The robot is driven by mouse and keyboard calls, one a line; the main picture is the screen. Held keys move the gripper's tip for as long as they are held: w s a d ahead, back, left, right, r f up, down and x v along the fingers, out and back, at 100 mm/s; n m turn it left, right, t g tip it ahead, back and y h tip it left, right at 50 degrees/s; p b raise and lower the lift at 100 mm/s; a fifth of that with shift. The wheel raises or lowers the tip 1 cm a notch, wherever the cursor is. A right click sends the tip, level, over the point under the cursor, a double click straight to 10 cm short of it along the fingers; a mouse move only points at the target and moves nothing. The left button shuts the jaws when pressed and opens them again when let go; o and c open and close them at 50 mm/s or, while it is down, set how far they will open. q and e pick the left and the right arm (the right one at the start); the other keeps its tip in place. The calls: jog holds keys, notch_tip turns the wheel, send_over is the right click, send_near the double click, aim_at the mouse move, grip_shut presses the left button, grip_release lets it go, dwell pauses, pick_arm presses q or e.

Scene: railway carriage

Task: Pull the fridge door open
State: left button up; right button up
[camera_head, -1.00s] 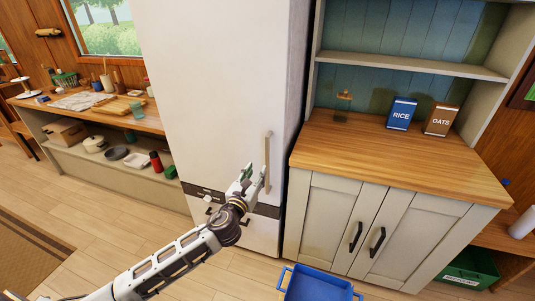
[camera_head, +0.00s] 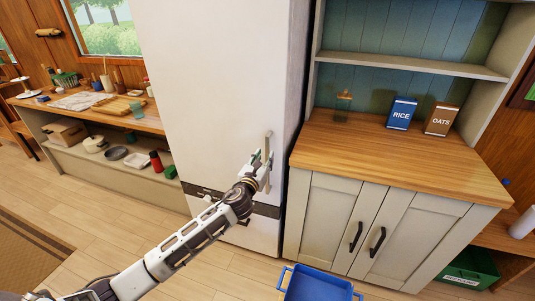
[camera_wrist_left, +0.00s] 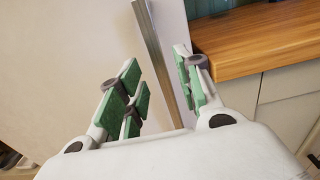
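The fridge (camera_head: 215,75) is tall and white, with its door shut. Its upright metal handle (camera_head: 268,148) is on the right side of the door. My left gripper (camera_head: 260,163) is at the lower half of the handle. In the left wrist view the handle (camera_wrist_left: 157,50) runs between the two green-padded fingers of the gripper (camera_wrist_left: 163,90), which are apart with gaps on both sides. The lower part of the handle is partly hidden by the gripper in the head view. My right gripper is not in view.
A cabinet with a wooden top (camera_head: 400,160) stands close to the fridge's right side, holding rice and oats boxes. A blue crate (camera_head: 318,285) is on the floor in front of it. A low counter (camera_head: 140,125) stands left of the fridge. Floor in front is clear at left.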

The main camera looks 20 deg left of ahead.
aim_at(267, 153)
pick_arm(q)
jog(key=shift+w+d, duration=0.1)
jog(key=shift+w, duration=2.1)
grip_shut()
